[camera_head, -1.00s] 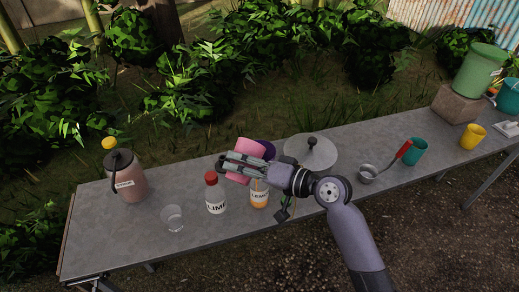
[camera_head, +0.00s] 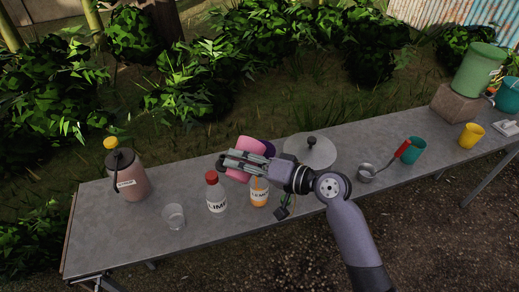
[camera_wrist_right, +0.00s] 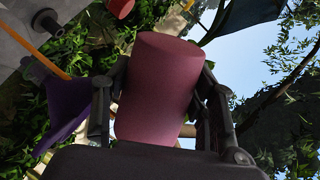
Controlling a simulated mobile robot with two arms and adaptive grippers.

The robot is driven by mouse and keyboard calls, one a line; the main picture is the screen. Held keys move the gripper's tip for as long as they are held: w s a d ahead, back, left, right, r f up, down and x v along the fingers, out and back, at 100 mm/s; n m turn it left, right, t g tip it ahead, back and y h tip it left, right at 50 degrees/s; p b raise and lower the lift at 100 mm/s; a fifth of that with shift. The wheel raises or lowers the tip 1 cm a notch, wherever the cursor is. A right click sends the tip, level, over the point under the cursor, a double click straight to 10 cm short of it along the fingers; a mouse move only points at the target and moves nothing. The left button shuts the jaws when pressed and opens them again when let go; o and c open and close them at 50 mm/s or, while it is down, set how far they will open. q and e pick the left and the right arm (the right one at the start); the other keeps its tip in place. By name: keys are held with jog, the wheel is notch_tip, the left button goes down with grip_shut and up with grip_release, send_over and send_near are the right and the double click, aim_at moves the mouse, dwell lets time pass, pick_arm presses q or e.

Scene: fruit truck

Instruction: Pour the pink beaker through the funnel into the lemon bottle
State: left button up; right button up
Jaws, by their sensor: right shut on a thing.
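The pink beaker (camera_head: 251,145) is held by my right gripper (camera_head: 228,163), above the table and tilted. In the right wrist view the beaker (camera_wrist_right: 158,85) fills the space between the fingers of the right gripper (camera_wrist_right: 160,75). The purple funnel (camera_head: 269,149) shows partly behind the gripper, and beside the beaker in the wrist view (camera_wrist_right: 66,112). The lemon bottle (camera_head: 259,196), with orange contents, stands below the gripper; its top is hidden. I cannot tell whether the funnel sits in it or whether anything flows. My left gripper is not in view.
The red-capped lime bottle (camera_head: 216,199) stands close left of the lemon bottle, with a clear glass (camera_head: 174,216) farther left. A pink jug (camera_head: 128,183) is at the left end. A round lid (camera_head: 318,151), ladle (camera_head: 367,172) and teal cup (camera_head: 413,151) stand to the right.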

jog(key=shift+w+r+m+p, duration=0.1)
jog(key=shift+r+m+p, duration=0.4)
jog(key=shift+p, duration=0.35)
dwell(0.6)
jog(key=shift+w+d+r+m+g+p, duration=0.4)
jog(key=shift+w+m+p, duration=0.25)
jog(key=shift+p, duration=0.35)
dwell(0.5)
jog(key=shift+w+r+m+p, duration=0.1)
jog(key=shift+r+m+p, duration=0.2)
jog(key=shift+m+p, duration=0.25)
